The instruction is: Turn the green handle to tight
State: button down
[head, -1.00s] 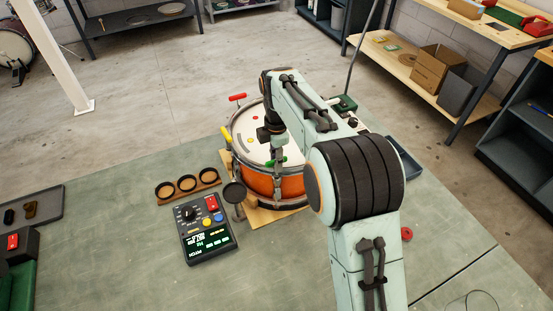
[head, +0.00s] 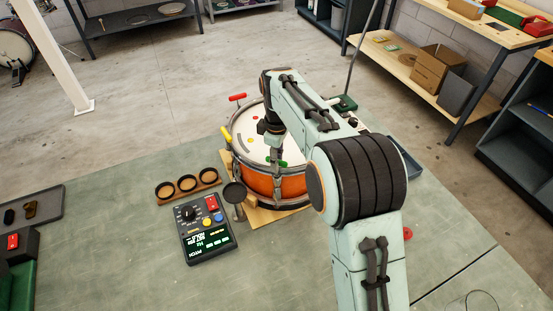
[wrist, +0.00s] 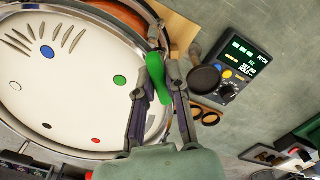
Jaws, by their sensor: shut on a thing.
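The orange drum (head: 258,184) with a white head stands on the bench. The green handle (head: 284,163) is at its near rim, partly hidden by my gripper (head: 277,160). In the wrist view the green handle (wrist: 158,68) stands out at the rim between the two fingers of my gripper (wrist: 156,86), which is shut on it. The drum head (wrist: 70,88) carries coloured dots, with a green dot beside the handle and a fan of marks near a blue dot.
A pitch meter (head: 207,238) with a lit screen stands left of the drum; its digits are too small to read. A dark round pad (head: 234,192) is close to the drum. A rack with three cups (head: 187,186), a red handle (head: 237,97) and a yellow handle (head: 226,132) are nearby.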

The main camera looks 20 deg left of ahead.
jog(key=m, duration=0.5)
jog(key=shift+m, duration=0.3)
jog(key=m, duration=1)
jog(key=shift+m, duration=0.4)
jog(key=m, duration=0.5)
jog(key=shift+m, duration=0.3)
jog(key=m, duration=1)
jog(key=shift+m, duration=0.4)
jog(key=m, duration=1.1)
